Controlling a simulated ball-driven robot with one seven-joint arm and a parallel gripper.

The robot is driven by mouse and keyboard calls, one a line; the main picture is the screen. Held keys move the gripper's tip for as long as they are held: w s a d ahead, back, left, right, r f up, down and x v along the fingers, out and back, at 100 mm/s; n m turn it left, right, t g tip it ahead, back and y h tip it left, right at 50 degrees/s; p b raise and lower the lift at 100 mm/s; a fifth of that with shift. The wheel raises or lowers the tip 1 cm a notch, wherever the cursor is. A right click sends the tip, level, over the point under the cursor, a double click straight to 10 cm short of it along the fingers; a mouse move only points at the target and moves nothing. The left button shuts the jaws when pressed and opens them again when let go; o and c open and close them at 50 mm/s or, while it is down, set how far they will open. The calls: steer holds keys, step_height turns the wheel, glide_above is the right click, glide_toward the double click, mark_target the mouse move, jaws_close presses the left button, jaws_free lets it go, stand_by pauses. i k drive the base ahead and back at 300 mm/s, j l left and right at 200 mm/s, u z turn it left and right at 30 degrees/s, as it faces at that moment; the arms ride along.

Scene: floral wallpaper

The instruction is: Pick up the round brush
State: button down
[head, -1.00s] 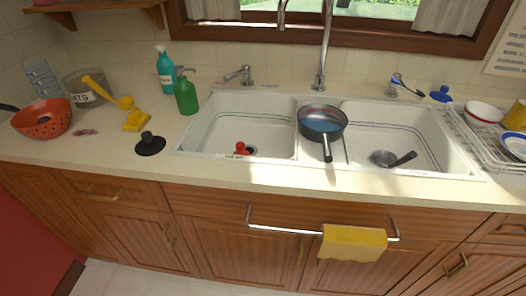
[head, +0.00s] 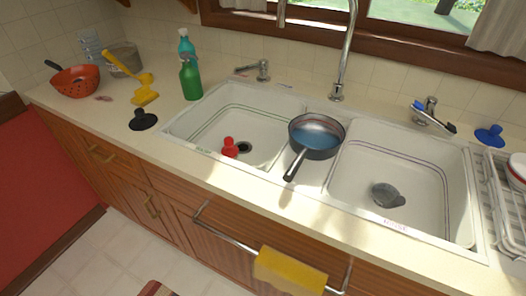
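A blue round piece with a raised knob (head: 489,136) lies on the counter behind the right end of the sink; it looks like a round brush, though its bristles cannot be seen. A black round piece with a knob (head: 142,121) lies on the counter left of the sink; I cannot tell whether it is a brush or a stopper. A long-handled brush (head: 433,118) lies by the small tap at the back right. My gripper is not in view.
A pan (head: 317,137) rests over the sink divider, its handle toward me. A dish rack (head: 500,200) stands at the right edge. Green bottles (head: 190,78), a yellow tool (head: 145,92) and a red colander (head: 75,82) stand left. A towel rail (head: 228,238) juts out in front.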

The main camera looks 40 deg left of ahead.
mark_target(231, 150)
steer(key=j+u, duration=0.15)
steer(key=u, duration=1.55)
steer(key=i+l, duration=0.05)
steer(key=l, duration=0.05)
